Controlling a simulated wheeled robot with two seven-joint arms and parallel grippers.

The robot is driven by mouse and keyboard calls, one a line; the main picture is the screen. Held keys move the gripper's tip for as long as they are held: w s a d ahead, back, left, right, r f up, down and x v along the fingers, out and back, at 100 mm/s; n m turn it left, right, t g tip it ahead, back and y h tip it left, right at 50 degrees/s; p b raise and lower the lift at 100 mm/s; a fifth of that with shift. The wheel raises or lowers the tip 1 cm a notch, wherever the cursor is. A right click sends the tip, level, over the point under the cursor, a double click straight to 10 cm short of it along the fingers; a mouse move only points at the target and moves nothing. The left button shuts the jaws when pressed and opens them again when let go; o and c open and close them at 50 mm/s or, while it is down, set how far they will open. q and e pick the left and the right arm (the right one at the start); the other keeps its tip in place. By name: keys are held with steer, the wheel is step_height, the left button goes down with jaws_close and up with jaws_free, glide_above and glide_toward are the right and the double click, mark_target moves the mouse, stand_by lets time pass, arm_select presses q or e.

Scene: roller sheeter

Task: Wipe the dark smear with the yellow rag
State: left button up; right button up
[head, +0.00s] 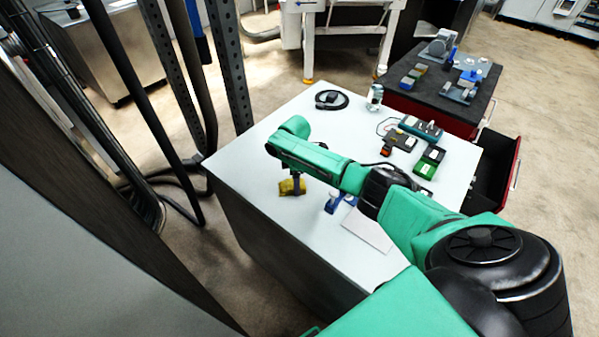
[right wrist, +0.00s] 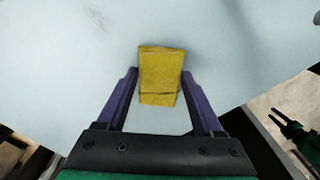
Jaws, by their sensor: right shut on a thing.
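The yellow rag (head: 291,187) is on the white tabletop near its left edge in the head view. In the right wrist view the rag (right wrist: 160,75) sits between the two purple-blue fingers. My right gripper (head: 302,182) points down and is shut on the rag. Faint dark streaks of the smear (right wrist: 95,18) show at the top left of the right wrist view, apart from the rag. I cannot make out the smear in the head view.
The white table (head: 245,165) has free room left of the rag. A black cable coil (head: 331,100), a small bottle (head: 375,97), a teal tool (head: 420,128) and a green box (head: 429,163) lie further back. A pale sheet (head: 368,231) and blue item (head: 333,202) lie nearer. A red drawer (head: 514,175) stands open.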

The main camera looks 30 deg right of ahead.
mark_target(286, 201)
steer(key=shift+s+a+r+p, duration=0.1)
steer(key=shift+s+a+p, duration=0.4)
steer(key=shift+a, duration=0.2)
steer(key=shift+s+a+f, duration=0.1)
steer(key=shift+a+f, duration=0.1)
steer(key=shift+a, duration=0.2)
steer(key=a+p, duration=0.1)
steer(key=s+p, duration=0.1)
steer(key=a+p, duration=0.1)
steer(key=shift+s+a+r, duration=0.2)
steer(key=shift+a+r, duration=0.05)
steer(key=shift+a, duration=0.1)
steer(key=shift+s+a+f, duration=0.1)
steer(key=shift+a, duration=0.1)
arm_select(q)
step_height(286, 201, up, 5)
arm_select(e)
steer(key=shift+r, duration=0.4)
arm_select(q)
steer(key=shift+r, duration=0.15)
arm_select(e)
steer(key=shift+w+d+r, duration=0.1)
steer(key=shift+r, duration=1.2)
steer(key=shift+w+r, duration=0.1)
steer(key=shift+r, duration=1.2)
